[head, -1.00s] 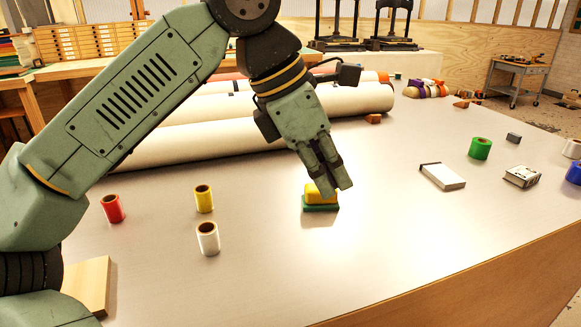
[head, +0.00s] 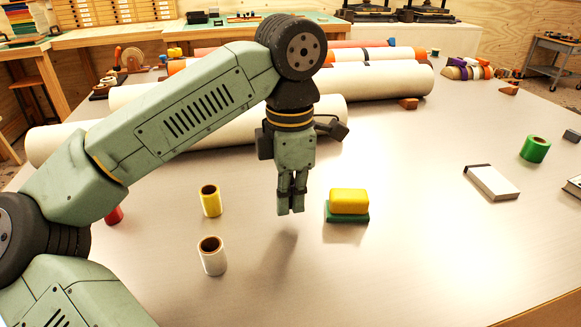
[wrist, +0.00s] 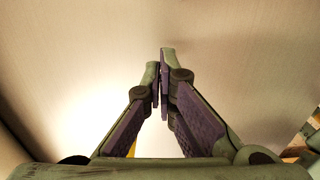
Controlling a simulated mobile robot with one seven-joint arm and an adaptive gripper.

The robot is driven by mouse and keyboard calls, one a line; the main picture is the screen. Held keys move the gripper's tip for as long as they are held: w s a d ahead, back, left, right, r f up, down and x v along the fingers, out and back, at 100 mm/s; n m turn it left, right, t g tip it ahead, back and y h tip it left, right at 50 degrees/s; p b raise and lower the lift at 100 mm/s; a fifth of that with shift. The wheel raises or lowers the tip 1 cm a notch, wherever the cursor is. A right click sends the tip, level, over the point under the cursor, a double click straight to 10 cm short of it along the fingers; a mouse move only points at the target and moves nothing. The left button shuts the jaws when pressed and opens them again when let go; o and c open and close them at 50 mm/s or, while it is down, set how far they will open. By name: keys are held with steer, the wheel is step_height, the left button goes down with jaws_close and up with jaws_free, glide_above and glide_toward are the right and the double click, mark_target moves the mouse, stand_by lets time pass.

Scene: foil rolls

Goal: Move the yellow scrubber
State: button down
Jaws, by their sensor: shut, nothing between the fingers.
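The yellow scrubber (head: 349,201) sits on the table, a yellow block on top of a green base (head: 347,216). My gripper (head: 290,212) points down over the table, left of the scrubber and apart from it. Its fingers are shut with nothing between them, and its shadow falls on the table below. In the wrist view the fingertips (wrist: 161,70) meet over bare table. A small sliver of yellow shows by the left finger there, mostly hidden.
A yellow foil roll (head: 211,202) and a white roll (head: 212,256) stand to the left; a red roll (head: 114,215) is partly behind my arm. Long paper rolls (head: 240,125) lie behind. A white box (head: 491,182) and green roll (head: 535,149) are at right. The front middle is clear.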

steer(key=shift+w+d+f+p, duration=0.15)
steer(key=shift+w+d+p, duration=0.1)
steer(key=shift+d, duration=0.4)
steer(key=shift+w+d+f+p, duration=0.1)
steer(key=shift+w+d+p, duration=0.15)
steer(key=shift+d, duration=0.35)
steer(key=shift+w+d+f+p, duration=0.15)
steer(key=shift+d+p, duration=0.15)
steer(key=shift+d, duration=0.35)
steer(key=w+d, duration=0.2)
steer(key=d, duration=0.4)
steer(key=w+d, duration=0.2)
steer(key=d, duration=0.5)
steer(key=w+d, duration=0.2)
steer(key=d, duration=0.4)
steer(key=shift+w+d, duration=0.2)
